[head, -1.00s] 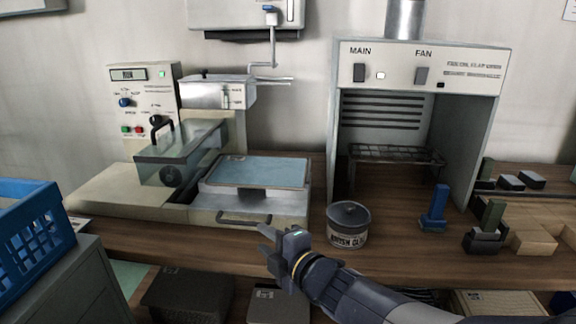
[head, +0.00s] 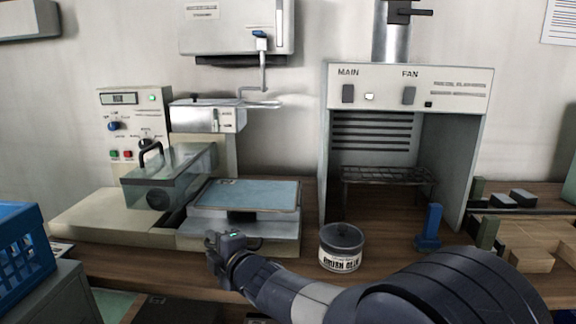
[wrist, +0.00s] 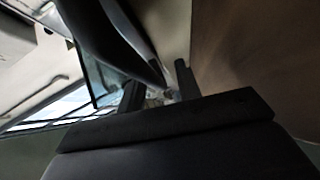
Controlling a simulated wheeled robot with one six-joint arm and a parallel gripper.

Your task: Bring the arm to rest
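My gripper (head: 211,250) hangs in front of the machine's front edge, at the lower left of centre in the head view. It holds nothing that I can see. In the wrist view its two dark fingers (wrist: 158,88) stand apart with a gap between them. My arm reaches in from the lower right, its thick dark elbow large in the foreground. The gripper partly covers the handle on the front of the machine (head: 268,238); whether it touches it I cannot tell.
A lidded pot (head: 342,248) stands right of the gripper at the bench's front. A blue stand (head: 430,228) and wooden blocks (head: 525,245) lie farther right. A fume hood (head: 410,88) stands behind. A blue crate (head: 22,250) is at far left.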

